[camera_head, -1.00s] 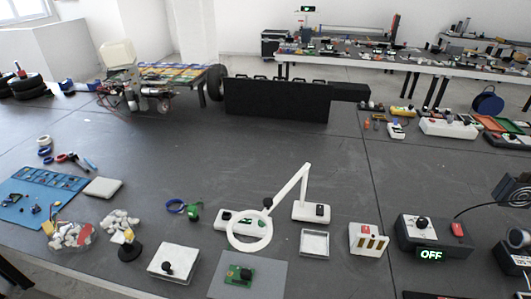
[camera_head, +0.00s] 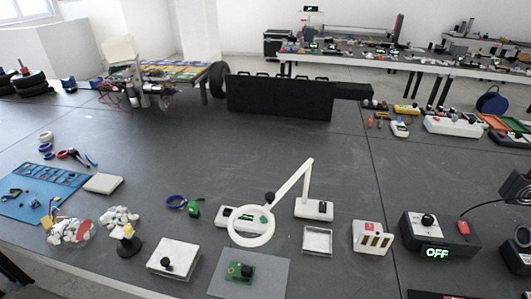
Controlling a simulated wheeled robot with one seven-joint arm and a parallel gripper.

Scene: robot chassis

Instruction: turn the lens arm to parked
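The white lens arm (camera_head: 292,181) rises from a white base (camera_head: 314,209) with a dark knob, bends at a high elbow, and slopes down to the left. Its round lens ring (camera_head: 251,226) hangs at the arm's lower end, beside a dark knob. The ring overlaps a white block behind it and sits just above the far edge of a grey mat (camera_head: 277,272) in this view. A green circuit board (camera_head: 239,271) with a dark part lies on the mat. My gripper is not in view.
A clear square tray (camera_head: 317,240), a white block with tan slots (camera_head: 372,238) and a dark box reading OFF (camera_head: 440,236) stand to the right. A white box with a black knob (camera_head: 173,257) stands left.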

